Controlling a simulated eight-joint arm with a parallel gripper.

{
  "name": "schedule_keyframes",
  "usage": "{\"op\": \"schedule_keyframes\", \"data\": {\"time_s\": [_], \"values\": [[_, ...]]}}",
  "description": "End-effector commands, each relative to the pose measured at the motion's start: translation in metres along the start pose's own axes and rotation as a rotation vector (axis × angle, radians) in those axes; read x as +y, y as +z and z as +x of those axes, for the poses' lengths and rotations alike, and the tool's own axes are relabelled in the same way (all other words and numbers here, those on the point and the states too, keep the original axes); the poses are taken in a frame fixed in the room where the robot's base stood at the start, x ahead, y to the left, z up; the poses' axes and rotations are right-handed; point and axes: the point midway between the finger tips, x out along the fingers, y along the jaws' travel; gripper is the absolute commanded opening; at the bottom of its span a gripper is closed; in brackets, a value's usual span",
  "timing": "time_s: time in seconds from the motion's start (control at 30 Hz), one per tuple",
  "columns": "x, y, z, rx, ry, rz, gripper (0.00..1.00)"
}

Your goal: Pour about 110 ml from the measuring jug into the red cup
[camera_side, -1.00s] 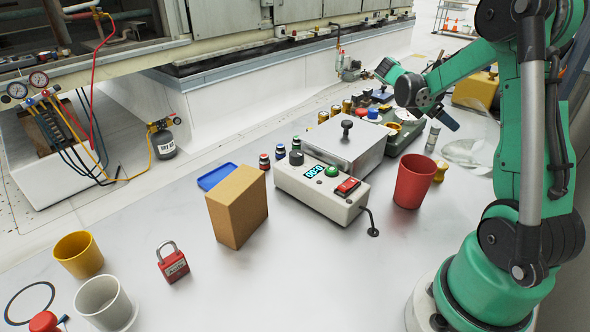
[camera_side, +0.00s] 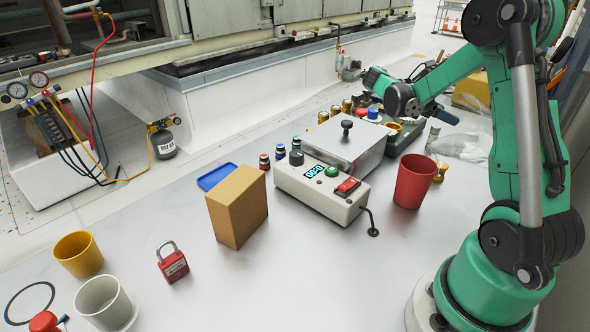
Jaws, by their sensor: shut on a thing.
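The red cup (camera_side: 414,183) stands upright on the bench, right of the white device with the display. Its inside is mostly hidden from this angle. My gripper (camera_side: 448,117) is at the back right, beyond the cup and above the bench, and it is small in this view. It is shut on what appears to be the clear measuring jug (camera_side: 462,146), whose see-through outline shows just below and right of it. The jug's exact tilt, its liquid level and the finger contact are too faint to tell. Jug and cup are apart.
The white device (camera_side: 322,188) with a metal plate stands left of the cup. A cardboard box (camera_side: 237,207), red padlock (camera_side: 172,262), yellow cup (camera_side: 78,254) and pale cup (camera_side: 104,302) are further left. A small yellow object (camera_side: 440,171) stands behind the red cup. The front middle is clear.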

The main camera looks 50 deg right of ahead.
Motion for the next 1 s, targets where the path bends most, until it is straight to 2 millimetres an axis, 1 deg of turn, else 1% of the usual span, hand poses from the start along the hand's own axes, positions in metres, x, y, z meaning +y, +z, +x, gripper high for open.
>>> {"op": "schedule_keyframes", "data": {"time_s": [0.33,1.0], "values": [[-0.0002,0.0019,-0.0043,-0.06,0.002,0.002,0.0],[-0.0004,0.0019,-0.0075,-0.081,0.002,0.003,0.0]]}}
